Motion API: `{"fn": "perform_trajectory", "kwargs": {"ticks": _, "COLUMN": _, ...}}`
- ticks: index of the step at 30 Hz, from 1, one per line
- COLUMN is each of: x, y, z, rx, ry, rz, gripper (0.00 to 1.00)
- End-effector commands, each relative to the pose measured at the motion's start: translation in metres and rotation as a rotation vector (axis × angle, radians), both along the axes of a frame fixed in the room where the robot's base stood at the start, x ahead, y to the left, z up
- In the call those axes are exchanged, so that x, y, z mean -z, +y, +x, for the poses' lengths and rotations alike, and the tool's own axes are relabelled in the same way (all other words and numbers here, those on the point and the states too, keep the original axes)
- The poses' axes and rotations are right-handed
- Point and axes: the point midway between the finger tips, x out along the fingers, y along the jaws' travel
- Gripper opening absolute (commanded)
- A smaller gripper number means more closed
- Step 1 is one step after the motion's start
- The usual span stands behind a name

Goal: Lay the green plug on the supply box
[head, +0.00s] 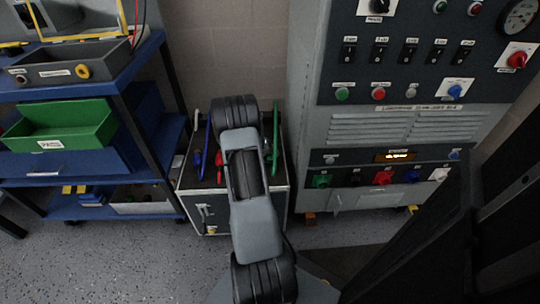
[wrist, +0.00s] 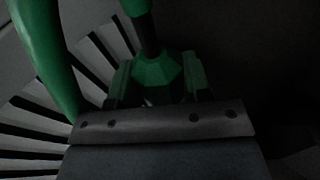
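The green plug (wrist: 157,74) shows in the wrist view between the two fingers of my gripper (wrist: 158,88), which look closed on its sides. A thick green cable (wrist: 45,55) curves down the left of that view. In the head view my arm hides my gripper and the plug; a green cable (head: 276,145) shows just right of the arm. A grey case with a dark top (head: 210,212), which looks like the supply box, stands on the floor behind my arm. A blue plug (head: 198,158) and a red one (head: 219,160) show at its top left.
A grey cabinet (head: 365,130) with several coloured sockets low on its front stands at the right. A blue shelf rack (head: 80,88) with a green bin (head: 58,128) stands at the left. Speckled floor is open in front. Pale slats (wrist: 30,125) fill the wrist view's left.

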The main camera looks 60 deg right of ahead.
Motion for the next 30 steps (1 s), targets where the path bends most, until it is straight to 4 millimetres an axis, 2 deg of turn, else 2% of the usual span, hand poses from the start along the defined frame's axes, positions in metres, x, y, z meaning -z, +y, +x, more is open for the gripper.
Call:
{"fn": "perform_trajectory", "kwargs": {"ticks": 1, "x": 0.014, "y": 0.004, "z": -0.003, "rx": 0.002, "ry": 0.000, "rz": 0.020, "gripper": 0.63}}
{"fn": "perform_trajectory", "kwargs": {"ticks": 5, "x": 0.007, "y": 0.009, "z": 0.002, "rx": 0.000, "ry": -0.001, "rz": 0.019, "gripper": 0.63}}
{"fn": "perform_trajectory", "kwargs": {"ticks": 7, "x": -0.001, "y": 0.015, "z": 0.008, "rx": -0.004, "ry": -0.001, "rz": 0.018, "gripper": 0.64}}
{"fn": "perform_trajectory", "kwargs": {"ticks": 9, "x": -0.012, "y": 0.023, "z": 0.016, "rx": -0.008, "ry": -0.001, "rz": 0.018, "gripper": 0.74}}
{"fn": "perform_trajectory", "kwargs": {"ticks": 21, "x": -0.076, "y": 0.058, "z": 0.053, "rx": -0.002, "ry": -0.004, "rz": 0.000, "gripper": 0.74}}
{"fn": "perform_trajectory", "kwargs": {"ticks": 30, "x": -0.097, "y": 0.072, "z": 0.067, "rx": -0.001, "ry": -0.003, "rz": -0.004, "gripper": 0.74}}
